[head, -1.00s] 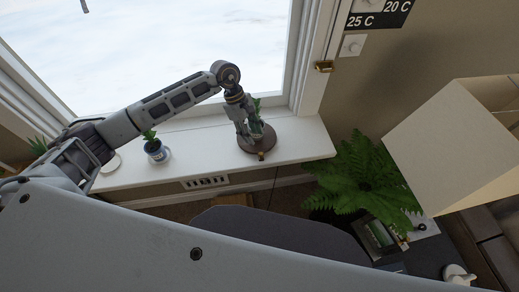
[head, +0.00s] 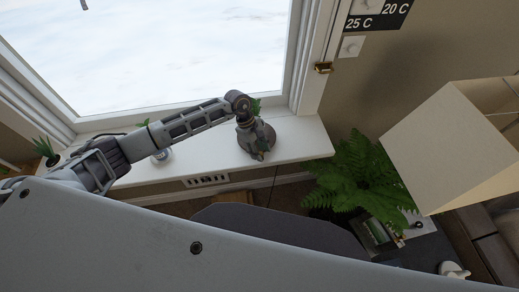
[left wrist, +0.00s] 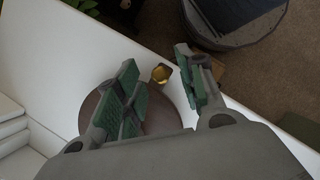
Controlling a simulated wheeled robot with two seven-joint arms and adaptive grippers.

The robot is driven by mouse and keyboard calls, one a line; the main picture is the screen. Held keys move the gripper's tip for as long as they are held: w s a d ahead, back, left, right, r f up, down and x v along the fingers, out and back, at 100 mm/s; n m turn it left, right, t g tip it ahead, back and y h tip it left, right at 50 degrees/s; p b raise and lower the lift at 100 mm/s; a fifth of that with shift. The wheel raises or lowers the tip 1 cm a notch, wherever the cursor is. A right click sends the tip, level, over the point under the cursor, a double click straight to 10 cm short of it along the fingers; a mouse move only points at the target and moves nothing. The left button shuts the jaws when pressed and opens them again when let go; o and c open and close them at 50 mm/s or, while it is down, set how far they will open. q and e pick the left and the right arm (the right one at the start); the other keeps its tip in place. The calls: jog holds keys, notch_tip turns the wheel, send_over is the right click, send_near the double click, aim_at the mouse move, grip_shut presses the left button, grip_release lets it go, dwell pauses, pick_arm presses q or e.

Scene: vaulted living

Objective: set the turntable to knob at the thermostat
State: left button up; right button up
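The turntable is a round brown disc on the white window sill; its right side shows past my gripper in the head view (head: 270,134), and its surface shows in the left wrist view (left wrist: 160,115). Its small brass knob (left wrist: 160,74) is at the rim, towards the sill's front edge. My left gripper (head: 259,152) is over the front of the disc. In the left wrist view its fingers (left wrist: 156,62) are apart, one on each side of the knob, with gaps visible. A black panel marked 25 C and 20 C (head: 378,20) is on the wall at the upper right. My right gripper is not in view.
A green plant (head: 255,106) shows behind my left gripper. A large fern (head: 358,175) and a lampshade (head: 448,140) are at the right.

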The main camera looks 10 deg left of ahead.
pick_arm(q)
jog(key=c, duration=0.8)
grip_shut()
